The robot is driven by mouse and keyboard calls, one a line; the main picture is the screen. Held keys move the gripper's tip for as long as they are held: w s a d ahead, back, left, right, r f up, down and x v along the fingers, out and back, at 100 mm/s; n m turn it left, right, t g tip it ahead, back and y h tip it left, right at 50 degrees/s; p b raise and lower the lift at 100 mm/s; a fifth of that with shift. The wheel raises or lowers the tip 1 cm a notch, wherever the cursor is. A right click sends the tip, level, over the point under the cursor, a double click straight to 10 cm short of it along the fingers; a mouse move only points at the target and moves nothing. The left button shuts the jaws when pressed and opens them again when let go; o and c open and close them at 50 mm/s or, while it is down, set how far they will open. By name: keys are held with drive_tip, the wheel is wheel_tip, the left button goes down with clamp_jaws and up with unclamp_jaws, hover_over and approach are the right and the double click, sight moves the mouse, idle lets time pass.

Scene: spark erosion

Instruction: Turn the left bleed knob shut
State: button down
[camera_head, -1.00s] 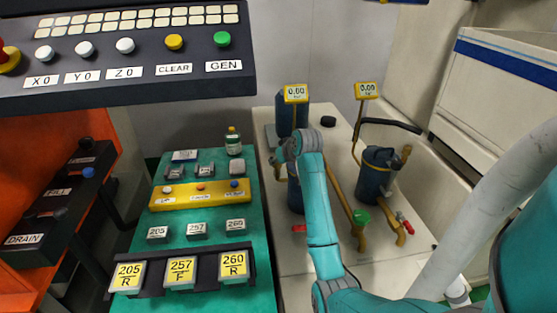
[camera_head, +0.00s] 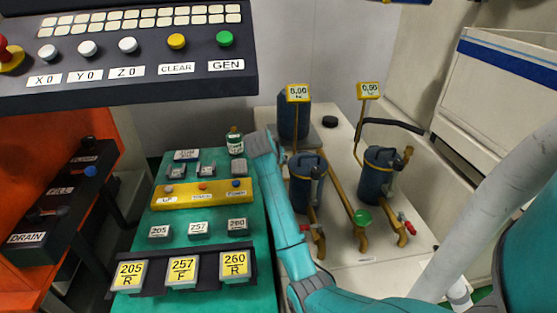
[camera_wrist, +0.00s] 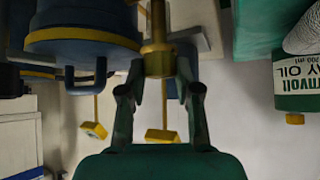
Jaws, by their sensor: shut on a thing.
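In the wrist view, which is upside down, my gripper (camera_wrist: 160,72) is shut on a brass fitting (camera_wrist: 155,45), which looks like the left bleed knob. It stands beside a dark blue canister (camera_wrist: 85,25) with a yellow band. In the head view the left canister (camera_head: 303,192) is just right of my teal arm, and my wrist hides the fingers and the held fitting. The right canister (camera_head: 376,180) stands apart, with a brass knob (camera_head: 407,153) on its right side.
A spray oil bottle (camera_head: 235,142), also large in the wrist view (camera_wrist: 293,80), stands close to my wrist. Two yellow gauges (camera_head: 298,93) (camera_head: 369,91) rise on thin stems. The button panel (camera_head: 125,60) overhangs on the left.

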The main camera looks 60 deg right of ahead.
drive_tip(key=shift+m+g, duration=0.4)
drive_tip(key=shift+m, duration=0.1)
drive_tip(key=c, duration=0.8)
unclamp_jaws()
wheel_tip(320, 180, up, 10)
